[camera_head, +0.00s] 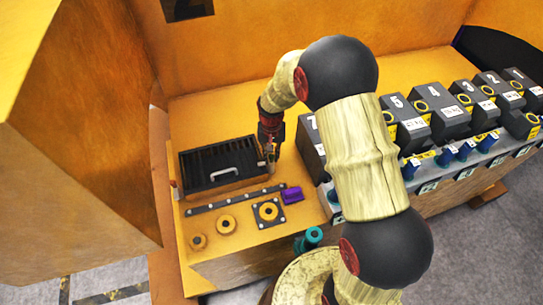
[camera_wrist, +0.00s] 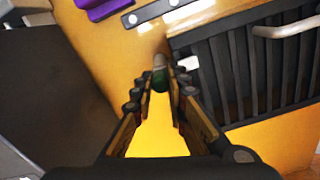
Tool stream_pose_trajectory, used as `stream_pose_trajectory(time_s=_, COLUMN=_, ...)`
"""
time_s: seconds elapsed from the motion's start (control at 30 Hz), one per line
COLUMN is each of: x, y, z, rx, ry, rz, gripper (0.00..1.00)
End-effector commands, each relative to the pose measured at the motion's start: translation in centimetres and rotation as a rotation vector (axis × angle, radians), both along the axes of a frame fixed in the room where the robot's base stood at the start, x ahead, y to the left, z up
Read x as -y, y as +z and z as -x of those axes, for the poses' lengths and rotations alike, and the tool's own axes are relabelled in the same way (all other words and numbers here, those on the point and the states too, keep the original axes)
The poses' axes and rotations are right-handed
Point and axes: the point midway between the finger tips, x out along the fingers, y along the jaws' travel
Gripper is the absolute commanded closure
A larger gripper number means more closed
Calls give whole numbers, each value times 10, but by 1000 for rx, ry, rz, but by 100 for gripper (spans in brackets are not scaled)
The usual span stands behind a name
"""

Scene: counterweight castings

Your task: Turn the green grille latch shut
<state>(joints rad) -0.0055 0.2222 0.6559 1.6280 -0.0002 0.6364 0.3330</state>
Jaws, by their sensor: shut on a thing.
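The black slatted grille (camera_head: 222,178) with a pale handle lies on the orange casting at the left in the head view. It also shows at the upper right of the wrist view (camera_wrist: 240,75). My gripper (camera_head: 269,150) is at the grille's right edge in the head view. In the wrist view my gripper (camera_wrist: 161,78) points away from the camera, its fingers closed around a small dark green piece, the green grille latch (camera_wrist: 160,77). Only a little of the latch shows between the fingertips, so its turn angle cannot be told. In the head view my gripper hides it.
A purple block (camera_head: 292,195), a dark bolted strip (camera_head: 236,199) and a square plate with a yellow ring (camera_head: 268,211) lie in front of the grille. Numbered dark castings (camera_head: 448,113) stand in a row at the right. A tall orange wall (camera_head: 80,130) rises at the left.

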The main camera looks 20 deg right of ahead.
Motion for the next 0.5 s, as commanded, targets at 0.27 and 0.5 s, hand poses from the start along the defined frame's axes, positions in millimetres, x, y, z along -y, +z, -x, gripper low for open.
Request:
stream_pose_trajectory(time_s=0.27, x=0, y=1, z=-2, rx=4, ry=-2, rz=-1, gripper=100)
stream_pose_trajectory(time_s=0.5, x=0, y=1, z=-1, rx=3, ry=-2, rz=0, gripper=76)
